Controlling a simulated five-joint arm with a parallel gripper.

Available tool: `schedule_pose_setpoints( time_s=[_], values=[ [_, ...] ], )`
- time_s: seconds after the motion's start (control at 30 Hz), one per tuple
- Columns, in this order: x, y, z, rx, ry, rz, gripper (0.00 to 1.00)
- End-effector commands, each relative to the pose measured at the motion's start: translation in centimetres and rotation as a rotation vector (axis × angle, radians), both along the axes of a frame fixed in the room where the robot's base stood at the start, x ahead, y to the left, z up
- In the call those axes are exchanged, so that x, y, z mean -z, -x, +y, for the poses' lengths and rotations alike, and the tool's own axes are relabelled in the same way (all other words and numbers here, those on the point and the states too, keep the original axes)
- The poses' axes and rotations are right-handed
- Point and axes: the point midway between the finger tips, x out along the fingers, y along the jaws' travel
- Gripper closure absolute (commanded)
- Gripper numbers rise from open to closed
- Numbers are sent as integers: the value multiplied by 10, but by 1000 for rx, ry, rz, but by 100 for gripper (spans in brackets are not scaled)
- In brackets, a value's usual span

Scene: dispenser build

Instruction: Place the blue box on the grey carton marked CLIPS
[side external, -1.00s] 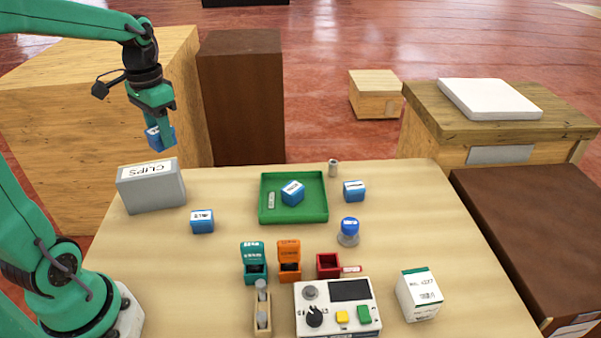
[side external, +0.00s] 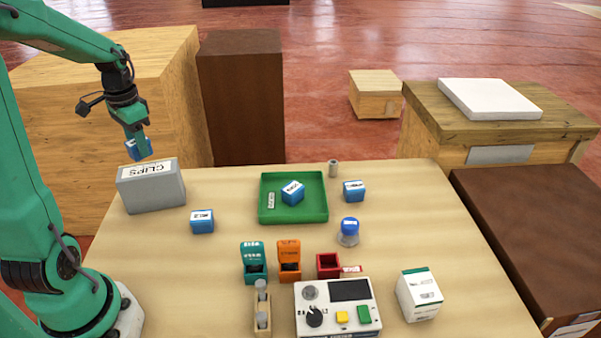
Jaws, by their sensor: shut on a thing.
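My gripper (side external: 137,146) is shut on a blue box (side external: 133,151) and points downward. The held box appears just above or behind the top of the grey carton marked CLIPS (side external: 152,191); I cannot tell whether they touch. The carton stands upright at the table's back left corner, its CLIPS label on top. Other blue boxes are in view: one (side external: 202,222) on the table in front of the carton, one (side external: 293,193) in the green tray (side external: 311,214), and one (side external: 354,191) right of the tray.
A teal open box (side external: 254,262), an orange open box (side external: 289,262) and a red box (side external: 327,266) stand mid-table.

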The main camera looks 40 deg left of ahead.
Motion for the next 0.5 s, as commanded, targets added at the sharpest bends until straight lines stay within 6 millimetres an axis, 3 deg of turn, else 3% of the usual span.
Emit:
schedule_pose_setpoints(
  time_s=[0.5],
  values=[
    [40,0,0,0,0,0,87]
  ],
)
